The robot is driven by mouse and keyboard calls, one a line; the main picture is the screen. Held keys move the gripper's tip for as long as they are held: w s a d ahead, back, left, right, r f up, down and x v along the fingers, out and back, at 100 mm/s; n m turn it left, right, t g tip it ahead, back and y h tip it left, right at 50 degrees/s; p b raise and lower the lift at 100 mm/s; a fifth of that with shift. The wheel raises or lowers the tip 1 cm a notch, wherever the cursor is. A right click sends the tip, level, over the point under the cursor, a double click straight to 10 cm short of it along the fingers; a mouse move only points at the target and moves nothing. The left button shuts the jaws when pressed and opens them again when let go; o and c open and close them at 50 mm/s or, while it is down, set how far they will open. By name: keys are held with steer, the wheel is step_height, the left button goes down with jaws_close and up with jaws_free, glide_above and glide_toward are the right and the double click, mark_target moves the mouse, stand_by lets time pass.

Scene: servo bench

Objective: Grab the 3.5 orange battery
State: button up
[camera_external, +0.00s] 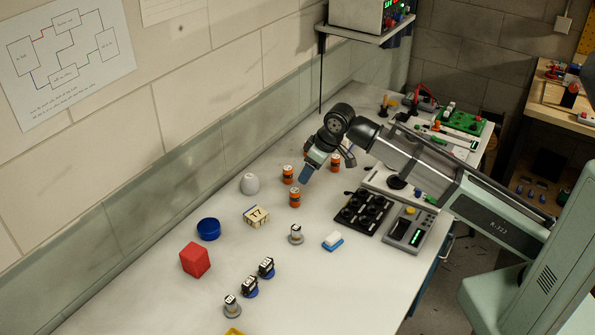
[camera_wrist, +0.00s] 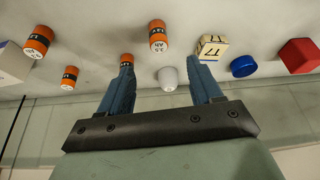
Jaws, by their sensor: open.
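Several orange batteries with black bands stand on the bench; their labels are small and hard to read. One battery (camera_external: 295,198) stands just below my gripper (camera_external: 305,176) in the external view. It seems to be the battery (camera_wrist: 158,34) beyond the gap between my fingers in the wrist view, with a label that may read 3.5. A second battery (camera_external: 288,174) is just left of my fingers; in the wrist view it (camera_wrist: 126,59) is partly hidden by the left fingertip. Two more batteries (camera_wrist: 38,42) (camera_wrist: 70,76) stand further left. My gripper (camera_wrist: 160,66) is open and empty.
A white dome (camera_external: 249,184), a T7 block (camera_external: 257,216), a blue round container (camera_external: 208,229) and a red cube (camera_external: 195,260) lie left of the batteries. A black tray (camera_external: 363,212) and a grey meter (camera_external: 408,231) are at right. The wall runs behind.

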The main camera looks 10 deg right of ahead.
mark_target(298, 191)
steer(key=x, duration=0.8)
steer(key=shift+a+f, duration=0.1)
steer(key=shift+f, duration=0.1)
steer(key=shift+x, duration=2.7)
steer(key=shift+w, duration=0.1)
steer(key=shift+c, duration=0.2)
steer(key=c, duration=1.1)
